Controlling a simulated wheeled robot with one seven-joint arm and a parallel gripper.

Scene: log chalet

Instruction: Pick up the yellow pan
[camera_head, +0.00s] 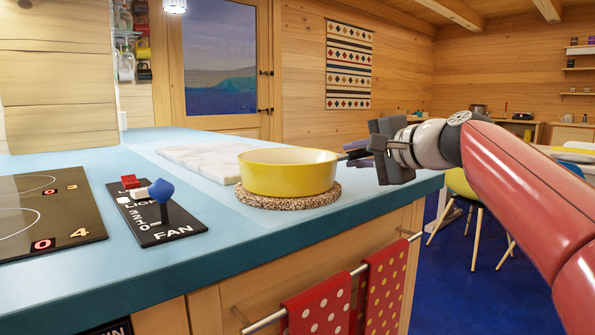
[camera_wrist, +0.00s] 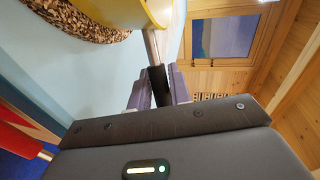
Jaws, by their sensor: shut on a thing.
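The yellow pan (camera_head: 287,173) sits on a round speckled cork trivet (camera_head: 262,200) near the right end of the blue counter. Its handle points right, toward my gripper (camera_head: 362,152). In the wrist view the pan's yellow rim (camera_wrist: 120,12) is at the top, and its handle (camera_wrist: 154,50) runs down between the fingers of my gripper (camera_wrist: 158,85). My gripper is shut on the handle. The pan looks level and appears to rest on the trivet; I see no clear gap below it. The fingers partly hide the handle's end.
A marble board (camera_head: 195,158) lies behind the pan. A control panel with knobs (camera_head: 155,212) and a black cooktop (camera_head: 45,215) are to the left. Dotted towels (camera_head: 322,305) hang on a rail below the counter edge. A yellow chair (camera_head: 460,185) stands at right.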

